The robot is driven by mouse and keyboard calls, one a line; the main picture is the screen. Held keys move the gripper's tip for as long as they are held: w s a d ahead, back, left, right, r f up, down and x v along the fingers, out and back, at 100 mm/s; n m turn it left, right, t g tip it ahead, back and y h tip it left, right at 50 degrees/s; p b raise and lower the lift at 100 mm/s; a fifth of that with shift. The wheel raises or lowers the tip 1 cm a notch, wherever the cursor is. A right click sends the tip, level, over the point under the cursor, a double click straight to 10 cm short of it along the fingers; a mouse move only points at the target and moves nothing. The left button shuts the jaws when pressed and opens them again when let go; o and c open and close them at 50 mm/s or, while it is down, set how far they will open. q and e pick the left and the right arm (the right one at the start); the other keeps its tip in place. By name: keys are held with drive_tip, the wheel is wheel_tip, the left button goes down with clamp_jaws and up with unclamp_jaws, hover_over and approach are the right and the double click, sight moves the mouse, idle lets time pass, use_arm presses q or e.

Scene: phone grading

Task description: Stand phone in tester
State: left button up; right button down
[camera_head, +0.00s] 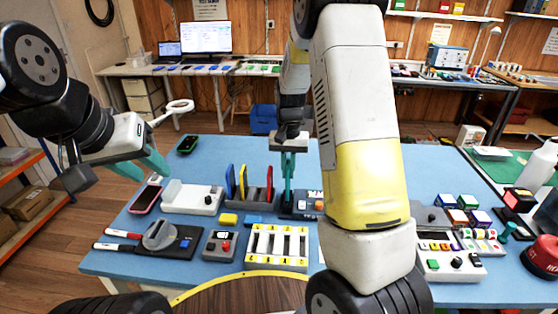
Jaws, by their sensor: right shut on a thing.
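My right gripper (288,168) reaches down at the middle of the table, its teal fingers close together. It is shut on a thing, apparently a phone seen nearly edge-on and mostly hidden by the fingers. My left gripper (140,168) is open and empty above the table's left edge, fingers apart. A phone with a pink-red edge (146,199) lies below it.
A grey rack with blue, yellow and red dividers (262,198) stands left of the tester. A white device (192,199), a dark pad with a grey disc (180,246), a button box (219,246) and a slotted white tray (278,262) are nearby. My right arm hides the table's middle right.

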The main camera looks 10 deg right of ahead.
drive_tip(key=shift+f, duration=0.2)
idle(0.6)
drive_tip(key=shift+f, duration=0.6)
drive_tip(key=shift+f, duration=0.1)
drive_tip(key=shift+f, duration=0.4)
drive_tip(key=shift+f, duration=0.15)
idle(0.5)
drive_tip(key=shift+f, duration=0.35)
drive_tip(key=c, duration=1.1)
unclamp_jaws()
